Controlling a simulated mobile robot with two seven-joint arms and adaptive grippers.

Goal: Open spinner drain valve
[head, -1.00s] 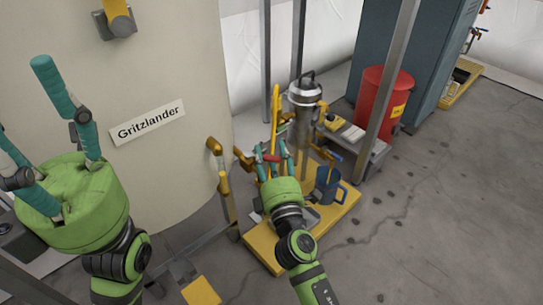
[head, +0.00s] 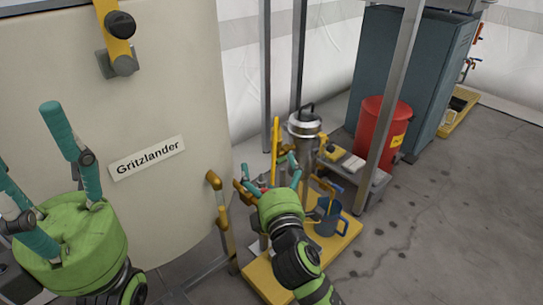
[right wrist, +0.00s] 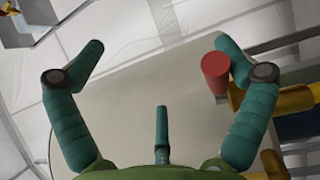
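A red cylindrical handle (right wrist: 214,73) shows in the right wrist view, beside the inner side of the right-hand finger and overlapping it in the picture. Whether they touch is unclear. My right gripper (head: 268,171) is open, with its teal fingers spread around the valve area; it also shows in the right wrist view (right wrist: 158,75). In the head view its fingers and palm hide most of the valve. The silver spinner canister (head: 304,126) stands upright just behind it. My left gripper (head: 35,160) is open and empty in front of the large beige tank.
The beige tank (head: 155,95) labelled Gritzlander fills the left. Yellow pipes (head: 222,215) stand left of my right gripper. A blue jug (head: 328,222) sits on the yellow base (head: 315,262). A metal post (head: 390,100) and red bin (head: 380,125) are behind. Floor at right is clear.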

